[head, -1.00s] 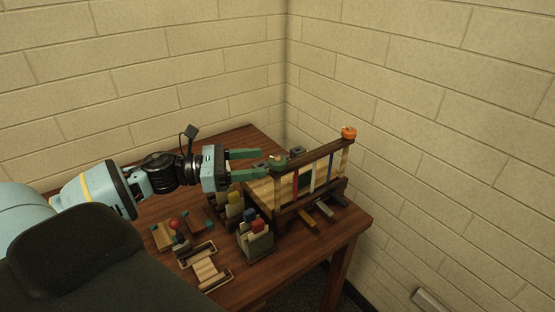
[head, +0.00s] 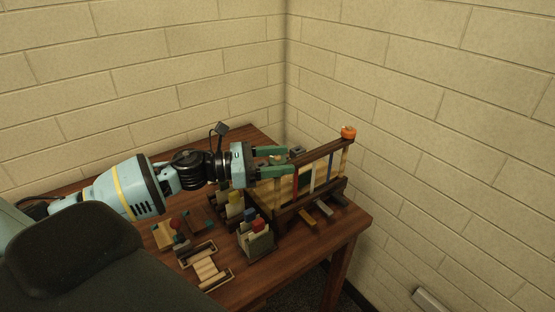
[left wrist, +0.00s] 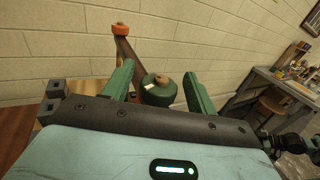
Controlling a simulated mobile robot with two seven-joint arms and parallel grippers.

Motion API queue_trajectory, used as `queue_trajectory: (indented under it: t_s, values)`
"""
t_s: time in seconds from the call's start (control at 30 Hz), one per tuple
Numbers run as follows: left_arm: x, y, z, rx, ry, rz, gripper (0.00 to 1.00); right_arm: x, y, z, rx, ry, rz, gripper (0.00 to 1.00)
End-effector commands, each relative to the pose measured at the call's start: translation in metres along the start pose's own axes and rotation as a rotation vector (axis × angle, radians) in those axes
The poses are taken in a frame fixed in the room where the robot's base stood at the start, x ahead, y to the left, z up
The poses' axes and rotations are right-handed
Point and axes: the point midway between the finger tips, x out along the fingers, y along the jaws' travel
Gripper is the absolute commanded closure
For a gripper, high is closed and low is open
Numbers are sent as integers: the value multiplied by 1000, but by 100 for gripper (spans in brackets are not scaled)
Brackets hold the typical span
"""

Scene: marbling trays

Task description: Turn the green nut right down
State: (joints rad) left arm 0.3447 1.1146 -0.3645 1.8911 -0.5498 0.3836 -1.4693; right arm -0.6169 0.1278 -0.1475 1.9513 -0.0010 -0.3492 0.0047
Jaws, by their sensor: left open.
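The green nut (left wrist: 158,92) is a round, dark green knob with a pale mark on its side. In the left wrist view a tan post end shows at its top. It sits at the near-left end of the wooden frame's dark top beam (head: 322,152). My left gripper (head: 289,161) is open, its two green fingers reaching over that end. In the left wrist view its fingers (left wrist: 158,70) stand on either side of the nut, with a gap visible on each side. In the head view the fingers largely hide the nut. My right gripper is not in view.
An orange nut (head: 348,132) tops the frame's far post. A holder with coloured blocks (head: 258,243), a small wooden tray (head: 208,268) and loose pieces crowd the table (head: 300,262) in front. Brick walls stand close behind and to the right.

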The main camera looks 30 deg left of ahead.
Motion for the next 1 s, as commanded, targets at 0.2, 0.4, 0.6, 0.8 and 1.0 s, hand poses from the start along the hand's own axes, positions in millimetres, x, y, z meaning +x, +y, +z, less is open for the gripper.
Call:
queue_trajectory:
  t_s: [0.2, 0.4, 0.6, 0.8, 1.0]
  values:
    - [0, 0, 0, 0, 0, 0, 52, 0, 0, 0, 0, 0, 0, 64]
    - [0, 0, 0, 0, 0, 0, 78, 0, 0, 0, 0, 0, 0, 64]
    - [0, 0, 0, 0, 0, 3, 86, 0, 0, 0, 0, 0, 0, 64]
    - [0, -1, 0, 1, 0, 41, 86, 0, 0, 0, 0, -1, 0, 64]
    - [0, -1, 0, 2, 0, 138, 86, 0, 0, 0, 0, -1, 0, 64]
